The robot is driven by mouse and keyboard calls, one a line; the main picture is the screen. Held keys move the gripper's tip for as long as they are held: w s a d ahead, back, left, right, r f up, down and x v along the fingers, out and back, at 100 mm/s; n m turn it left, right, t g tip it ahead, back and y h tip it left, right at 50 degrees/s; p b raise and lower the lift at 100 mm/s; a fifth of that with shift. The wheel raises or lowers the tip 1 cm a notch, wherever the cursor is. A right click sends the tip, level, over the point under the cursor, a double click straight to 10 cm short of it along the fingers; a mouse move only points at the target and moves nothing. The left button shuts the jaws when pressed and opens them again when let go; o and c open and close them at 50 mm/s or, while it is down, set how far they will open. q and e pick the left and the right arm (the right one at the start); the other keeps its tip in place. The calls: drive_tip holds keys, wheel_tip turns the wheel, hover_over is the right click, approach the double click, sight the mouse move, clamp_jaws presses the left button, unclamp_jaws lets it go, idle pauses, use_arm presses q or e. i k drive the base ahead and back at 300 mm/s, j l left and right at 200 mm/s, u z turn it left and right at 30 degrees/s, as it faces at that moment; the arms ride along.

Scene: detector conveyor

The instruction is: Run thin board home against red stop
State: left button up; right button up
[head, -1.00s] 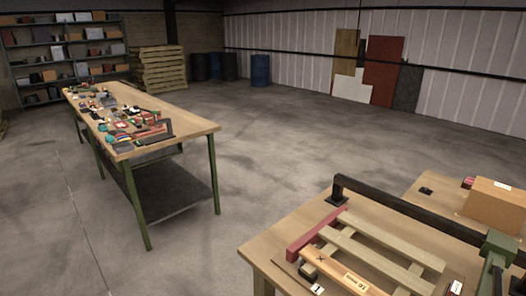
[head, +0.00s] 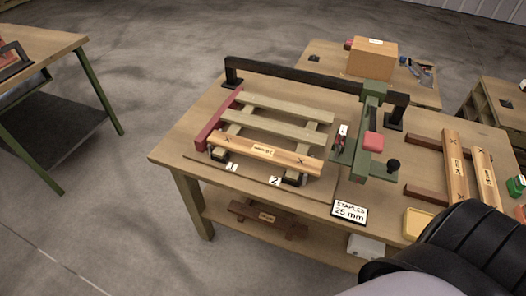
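A red stop (head: 217,121) runs along the left side of the jig on the workbench. A labelled, orange-toned board (head: 290,159) with X marks near its ends lies across the front of the jig. Its left end is close to the front end of the stop; I cannot tell whether they touch. Two paler slats, the back one (head: 280,107) and the middle one (head: 272,127), lie behind it over two bearers. Which board is the thin one is unclear, as the labels are too small to read. Neither of my grippers shows.
A green and black stapler-like unit (head: 370,130) hangs on a dark rail (head: 300,77) right of the slats. Two more labelled boards (head: 455,170) rest on a rack at right. A "STAPLES 26 mm" sign (head: 349,211) and yellow tray (head: 417,223) stand in front.

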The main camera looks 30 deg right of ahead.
sight(304, 163)
drive_tip(key=i+j, duration=1.1)
drive_tip(key=z, duration=1.3)
